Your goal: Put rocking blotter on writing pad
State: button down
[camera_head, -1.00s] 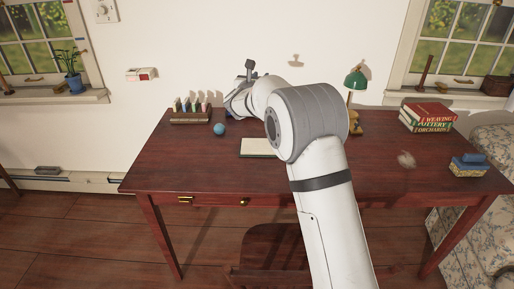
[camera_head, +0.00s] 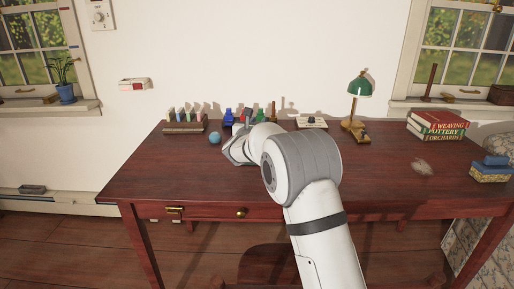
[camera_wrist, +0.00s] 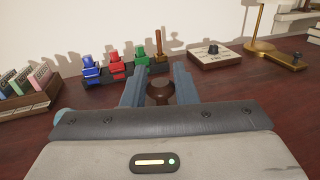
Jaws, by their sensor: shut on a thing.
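My gripper (camera_wrist: 160,88) is shut on a dark brown rounded knob (camera_wrist: 160,93), seen between the two grey-blue fingers in the wrist view. The knob appears to be the handle of the rocking blotter; its body is hidden below the gripper. The writing pad is not visible in either current view; my arm covers the area where a pale pad with a dark border lay earlier.
The front left of the desktop is clear.

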notch_tip(320, 180, down, 7)
jog(key=shift+r+b, duration=0.15)
jog(key=shift+b, duration=0.65)
jog(key=shift+r, duration=0.1)
jog(key=c, duration=1.1)
grip_release()
jog(key=shift+c, duration=0.2)
jog(key=p+v, duration=0.1)
jog(key=v, duration=1.1)
